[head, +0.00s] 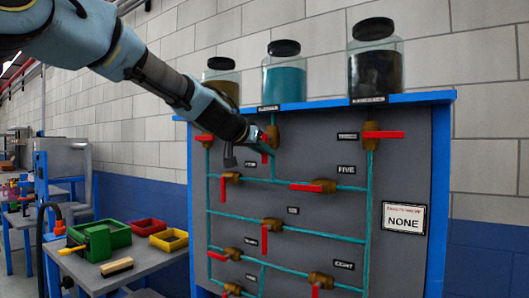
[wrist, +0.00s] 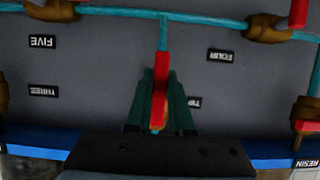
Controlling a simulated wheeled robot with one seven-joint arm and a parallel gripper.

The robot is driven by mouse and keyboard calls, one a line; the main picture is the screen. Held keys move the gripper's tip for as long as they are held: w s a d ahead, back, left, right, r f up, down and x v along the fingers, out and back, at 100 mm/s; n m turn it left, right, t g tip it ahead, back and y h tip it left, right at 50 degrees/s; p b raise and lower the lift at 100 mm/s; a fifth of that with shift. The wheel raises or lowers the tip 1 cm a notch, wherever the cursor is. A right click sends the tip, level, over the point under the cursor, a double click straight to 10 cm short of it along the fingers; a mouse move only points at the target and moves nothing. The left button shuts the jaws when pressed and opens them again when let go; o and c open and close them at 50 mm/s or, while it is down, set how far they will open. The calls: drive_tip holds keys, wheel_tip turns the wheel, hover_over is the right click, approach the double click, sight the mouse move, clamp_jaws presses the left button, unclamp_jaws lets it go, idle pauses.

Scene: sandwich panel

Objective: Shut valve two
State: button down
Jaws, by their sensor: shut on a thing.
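Valve two is the top middle valve on the grey panel (head: 310,150), below the jar of teal liquid (head: 284,80). Its brass body (head: 274,134) shows just right of my gripper tip in the head view. Its red handle (wrist: 160,85) points along the vertical teal pipe in the wrist view, where the picture is upside down. My gripper (wrist: 160,100) is shut on this handle, with a dark green finger on each side. The label beside it (wrist: 195,102) is partly covered by a finger. In the head view my gripper (head: 262,138) hides part of the valve.
Valve three (head: 383,134) at right and valve one (head: 204,138) at left have sideways red handles. Valve five (head: 306,187) and valve four (head: 232,176) sit below. A card reading NONE (head: 403,219) is at right. A bench with coloured bins (head: 100,240) stands left.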

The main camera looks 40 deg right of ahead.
sight(276, 136)
drive_tip(key=shift+f+b, duration=0.1)
drive_tip(key=shift+b, duration=0.4)
drive_tip(key=s+n+g+h+b, duration=0.1)
drive_tip(key=n+b, duration=0.1)
drive_tip(key=b, duration=0.2)
drive_tip(key=s+r+n+g+b, duration=0.1)
drive_tip(key=n+g+b, duration=0.1)
drive_tip(key=n+b, duration=0.1)
drive_tip(key=s+n+g+h+b, duration=0.1)
drive_tip(key=n+b, duration=0.1)
drive_tip(key=b, duration=0.3)
drive_tip(key=shift+d+r+n+h, duration=0.15)
drive_tip(key=shift+d+n+h, duration=0.15)
drive_tip(key=shift+d+n, duration=0.1)
drive_tip(key=n+b, duration=0.1)
drive_tip(key=r+n+g+b, duration=0.1)
drive_tip(key=shift+s+h+b, duration=0.2)
drive_tip(key=shift+h+b, duration=0.1)
drive_tip(key=shift+h, duration=0.1)
drive_tip(key=shift+s+d+r+n+g+h+b, duration=0.1)
drive_tip(key=shift+r+n+g+h+b, duration=0.25)
drive_tip(key=shift+n+b, duration=0.5)
drive_tip(key=shift+r+n+g+h+b, duration=0.15)
drive_tip(key=shift+r+n+h+b, duration=0.25)
drive_tip(key=shift+n+b, duration=0.4)
drive_tip(key=shift+r+n, duration=0.15)
drive_tip(key=shift+n, duration=0.1)
drive_tip(key=c, duration=0.8)
unclamp_jaws()
